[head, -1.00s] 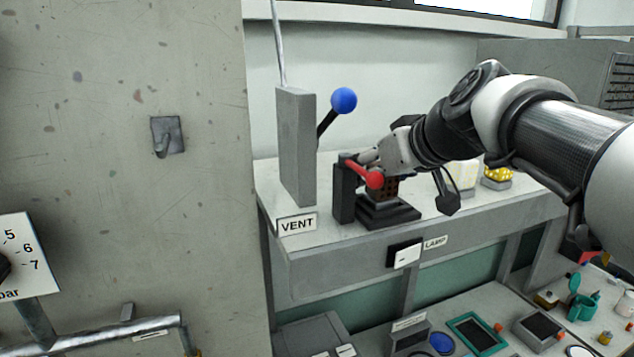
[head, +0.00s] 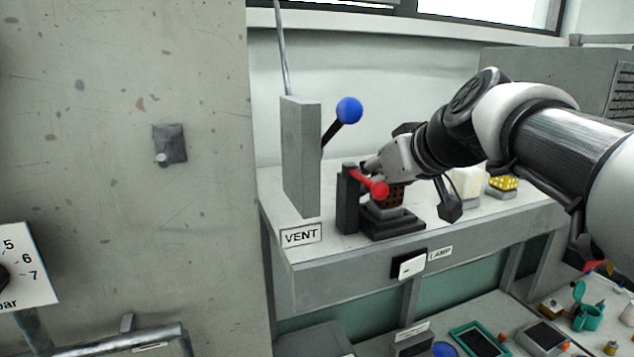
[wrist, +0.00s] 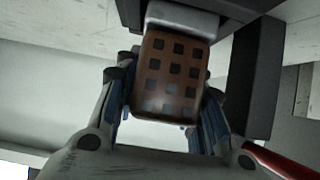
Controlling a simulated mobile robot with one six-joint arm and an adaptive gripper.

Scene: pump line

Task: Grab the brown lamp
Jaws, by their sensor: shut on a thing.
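The brown lamp (wrist: 170,75) has a grid of dark square spots and sits between the two fingers of my gripper (wrist: 164,115) in the wrist view. The fingers are shut on it from both sides. Whether the lamp touches the base is unclear.
A dark post (head: 347,200) with the red lever stands close beside the lamp. A grey VENT box (head: 301,155) with a blue-knobbed lever (head: 348,110) is to the left. A pale lamp (head: 466,182) and a yellow dotted lamp (head: 503,183) stand right on the shelf (head: 340,258).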

